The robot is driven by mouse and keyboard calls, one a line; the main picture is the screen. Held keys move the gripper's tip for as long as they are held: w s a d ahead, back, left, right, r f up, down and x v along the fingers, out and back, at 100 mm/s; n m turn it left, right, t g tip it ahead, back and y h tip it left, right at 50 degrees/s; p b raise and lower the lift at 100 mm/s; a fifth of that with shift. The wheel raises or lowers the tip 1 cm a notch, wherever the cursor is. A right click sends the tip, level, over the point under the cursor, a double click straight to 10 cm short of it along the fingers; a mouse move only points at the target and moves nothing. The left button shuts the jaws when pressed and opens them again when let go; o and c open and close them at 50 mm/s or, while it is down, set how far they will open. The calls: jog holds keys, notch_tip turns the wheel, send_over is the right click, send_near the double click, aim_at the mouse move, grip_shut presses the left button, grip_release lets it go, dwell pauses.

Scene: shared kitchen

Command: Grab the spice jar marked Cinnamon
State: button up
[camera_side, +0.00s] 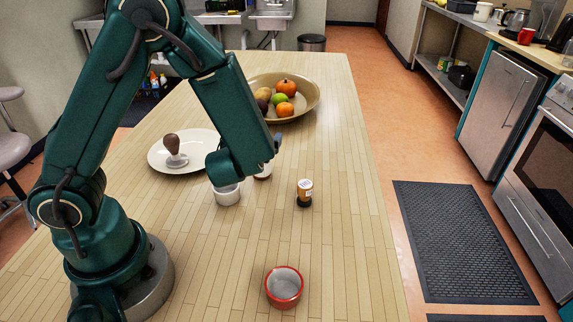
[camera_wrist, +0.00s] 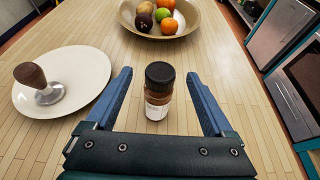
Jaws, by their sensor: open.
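In the wrist view a spice jar (camera_wrist: 157,108) with a black lid, brown contents and a pale label stands upright. I cannot read its label. My gripper (camera_wrist: 159,76) is open, with one blue finger on each side of this jar and a visible gap to both. In the side view my wrist covers most of a jar (camera_side: 263,173), which appears to be the same one. A second spice jar (camera_side: 305,189) stands in the open to its right, with a pale label and a black end at the bottom. Its writing is too small to read.
A white cup (camera_side: 228,194) stands beside my wrist, and a red bowl (camera_side: 285,288) is near the front. A plate (camera_side: 158,159) with a wooden-handled tamper (camera_side: 174,151) lies left. A fruit bowl (camera_side: 312,102) stands behind. The table's right side is clear.

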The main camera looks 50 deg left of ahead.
notch_tip(320, 180, down, 5)
jog(key=shift+r, duration=0.1)
jog(key=shift+x, duration=2.6)
jog(key=shift+c, duration=0.4)
grip_shut()
